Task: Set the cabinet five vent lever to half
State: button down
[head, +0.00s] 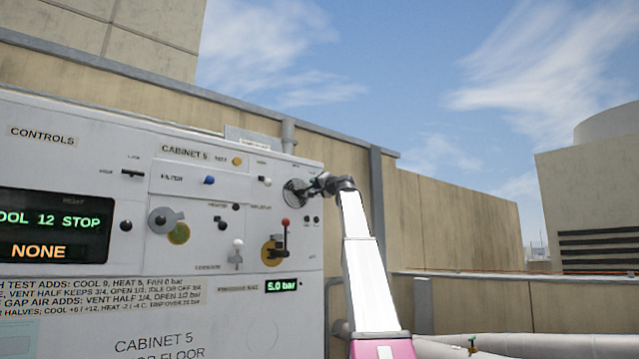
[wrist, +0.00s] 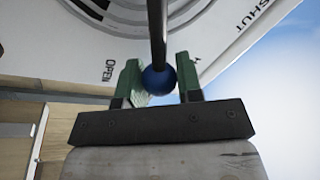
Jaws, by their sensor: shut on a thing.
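The vent lever is a dark rod (wrist: 157,30) with a blue ball knob (wrist: 159,80) at its end, seen in the wrist view. My gripper (wrist: 157,70) has its green fingers on either side of the ball and is shut on the lever's knob. The lever crosses a round dial with grey rings (wrist: 195,14). A partly hidden mark sits just right of the right finger. In the head view my gripper (head: 319,186) is at the round vent (head: 294,193), its fingers too small to make out.
The cabinet 5 panel (head: 200,300) carries several other knobs and levers, including a red-topped lever (head: 286,223) below the vent and a blue knob (head: 209,180) to the left. A display (head: 281,286) reads 5.0 bar. Pipes (head: 520,345) run at lower right.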

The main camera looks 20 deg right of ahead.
jog(key=shift+s+a+r+n+y, duration=0.1)
jog(key=shift+a+r+n+y, duration=0.2)
jog(key=shift+r+n, duration=0.5)
jog(key=shift+s+a+r+n+g+y, duration=0.1)
jog(key=shift+s+a+r+n+g, duration=0.15)
jog(key=shift+n, duration=0.6)
jog(key=shift+a+r+n+g+y, duration=0.15)
jog(key=shift+a+r+n, duration=0.15)
jog(key=shift+n, duration=0.5)
jog(key=shift+s+a+r+n+g+y, duration=0.1)
jog(key=shift+s+a+r+n+g, duration=0.2)
jog(key=shift+n, duration=0.55)
jog(key=shift+w, duration=0.15)
jog(key=c, duration=0.8)
grip_release()
jog(key=shift+f, duration=0.1)
jog(key=v, duration=1.1)
jog(key=shift+a, duration=0.1)
